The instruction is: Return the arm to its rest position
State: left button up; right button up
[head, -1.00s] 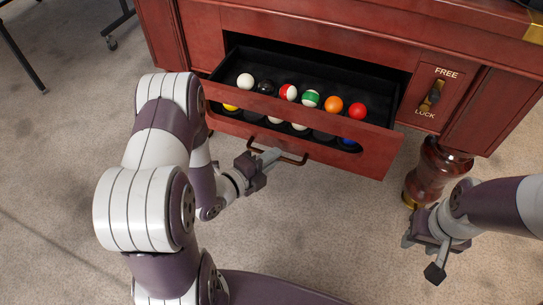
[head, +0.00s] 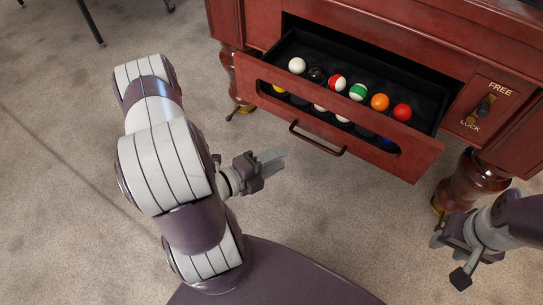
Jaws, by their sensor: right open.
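My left gripper (head: 268,162) is over bare carpet, left of and below the open drawer. It is apart from the drawer's handle (head: 318,140), with no object seen in it. Its fingers overlap in the head view, so I cannot tell whether it is open or shut. My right gripper (head: 458,262) is at the lower right, in front of the table's turned leg. It is open and empty. The drawer (head: 350,109) of the red wooden table is pulled out and holds several pool balls.
The table (head: 405,30) fills the upper right, with a FREE/LUCK switch panel (head: 485,108) right of the drawer. One turned leg (head: 472,180) stands close to my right gripper. Grey carpet (head: 50,180) lies clear at the left and below the drawer.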

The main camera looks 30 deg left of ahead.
pick_arm(q)
jog(key=shift+s+a+r, duration=0.1)
jog(key=shift+s+a, duration=0.15)
jog(key=shift+s, duration=0.3)
